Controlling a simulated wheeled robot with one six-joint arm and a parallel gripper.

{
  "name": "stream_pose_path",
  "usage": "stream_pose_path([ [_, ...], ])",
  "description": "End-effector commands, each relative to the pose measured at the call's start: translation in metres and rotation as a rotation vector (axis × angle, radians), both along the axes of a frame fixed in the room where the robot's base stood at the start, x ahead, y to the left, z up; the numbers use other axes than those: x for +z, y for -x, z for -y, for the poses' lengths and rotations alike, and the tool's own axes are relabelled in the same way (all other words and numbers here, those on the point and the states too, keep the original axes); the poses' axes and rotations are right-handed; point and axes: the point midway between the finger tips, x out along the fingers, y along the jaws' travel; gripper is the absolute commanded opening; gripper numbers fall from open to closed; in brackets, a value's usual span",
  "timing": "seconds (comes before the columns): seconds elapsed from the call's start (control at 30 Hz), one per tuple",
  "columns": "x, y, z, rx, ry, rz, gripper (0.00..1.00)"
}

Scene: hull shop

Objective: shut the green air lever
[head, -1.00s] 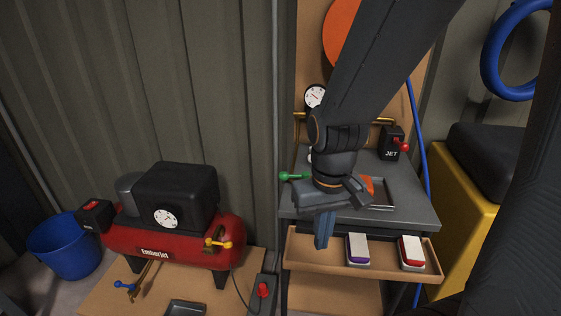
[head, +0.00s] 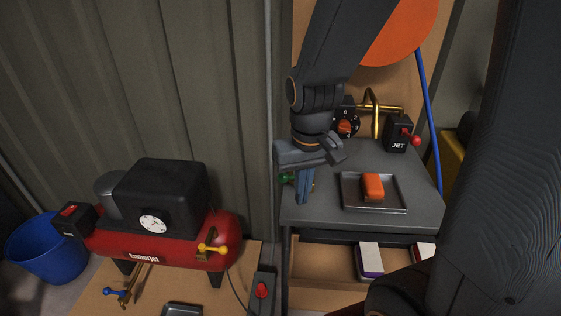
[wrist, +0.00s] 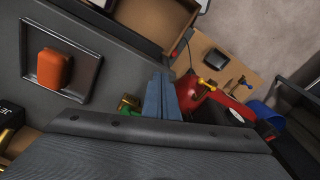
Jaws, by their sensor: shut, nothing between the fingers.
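The green air lever (head: 287,178) sits at the left edge of the grey bench top, mostly hidden behind my gripper (head: 303,200). Only a small green part shows to the left of the fingers. In the wrist view a green piece (wrist: 128,103) shows just left of my fingers (wrist: 160,80), partly covered by the gripper body. My gripper is shut and empty, its fingers pointing down close to the lever. I cannot tell whether they touch it or which way the handle is turned.
An orange block (head: 373,187) lies in a metal tray (head: 350,204) on the bench. Behind are a dial box (head: 346,124), brass pipe (head: 375,112) and JET box with red lever (head: 398,135). An open drawer (head: 320,258) juts below. A red compressor (head: 160,239) stands left.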

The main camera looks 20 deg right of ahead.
Motion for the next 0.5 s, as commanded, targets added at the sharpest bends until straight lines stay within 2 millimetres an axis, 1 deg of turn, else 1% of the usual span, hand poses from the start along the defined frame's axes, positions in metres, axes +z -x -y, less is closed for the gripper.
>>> stream_pose_path([
  [0.03,0.015,-0.031,0.0,-0.003,0.002,0.046,0.0],
  [0.07,0.022,-0.049,0.0,-0.004,0.002,0.074,0.0],
  [0.1,0.031,-0.073,0.0,-0.007,0.003,0.111,0.0],
  [0.2,0.05,-0.124,-0.001,-0.01,0.003,0.194,0.0],
  [0.23,0.054,-0.136,-0.001,-0.011,0.004,0.213,0.0],
  [0.3,0.061,-0.156,-0.001,-0.013,0.004,0.246,0.0],
  [0.33,0.063,-0.161,-0.001,-0.013,0.003,0.255,0.0],
  [0.4,0.064,-0.166,-0.001,-0.014,0.003,0.264,0.0],
  [0.5,0.063,-0.166,-0.001,-0.015,0.003,0.265,0.0],
])
